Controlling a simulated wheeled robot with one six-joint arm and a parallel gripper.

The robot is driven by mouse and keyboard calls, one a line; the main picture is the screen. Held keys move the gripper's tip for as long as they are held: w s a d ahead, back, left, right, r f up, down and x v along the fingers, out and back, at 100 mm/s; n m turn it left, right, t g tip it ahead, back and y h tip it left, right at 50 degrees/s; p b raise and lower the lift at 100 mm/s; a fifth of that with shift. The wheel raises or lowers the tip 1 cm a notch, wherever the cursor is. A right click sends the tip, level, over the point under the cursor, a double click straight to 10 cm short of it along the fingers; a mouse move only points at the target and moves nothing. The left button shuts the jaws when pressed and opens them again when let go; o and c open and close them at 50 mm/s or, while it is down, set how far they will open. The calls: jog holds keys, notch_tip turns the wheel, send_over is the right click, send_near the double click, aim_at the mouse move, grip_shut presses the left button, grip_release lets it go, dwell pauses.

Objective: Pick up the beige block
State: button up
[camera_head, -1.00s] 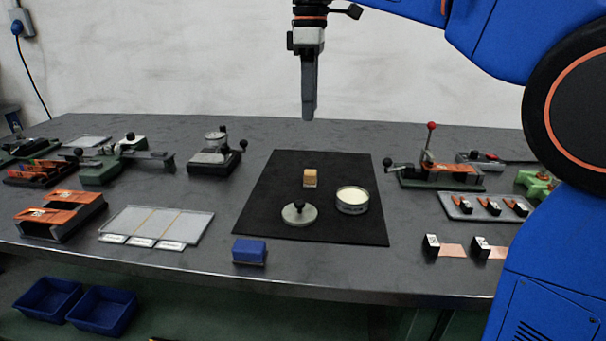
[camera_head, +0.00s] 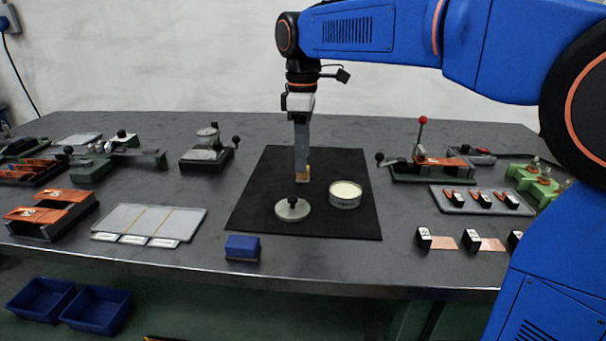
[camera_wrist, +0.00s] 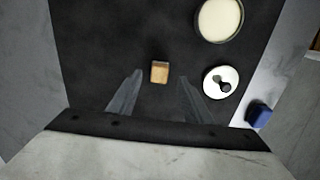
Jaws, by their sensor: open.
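The beige block (camera_wrist: 159,72) lies on the black mat (camera_wrist: 90,40), as the wrist view shows. In the head view the block (camera_head: 304,176) is partly hidden behind the tip of my gripper (camera_head: 302,172). In the wrist view my gripper (camera_wrist: 156,88) has its two fingers spread apart, with nothing between them. The block lies just beyond the fingertips, lined up with the gap between them. I cannot tell the exact height of the fingertips above the block.
A round tin with a cream top (camera_head: 345,195) and a metal disc with a black knob (camera_head: 292,209) stand on the mat near the block. A blue block (camera_head: 242,248) sits at the table's front edge. A red-knobbed fixture (camera_head: 432,168) stands to the right.

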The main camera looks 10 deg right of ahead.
jog(key=shift+f, duration=1.8)
jog(key=shift+w, duration=0.1)
jog(key=c, duration=1.1)
jog(key=shift+c, duration=0.2)
notch_tip(320, 180, up, 10)
jog(key=shift+o, duration=0.5)
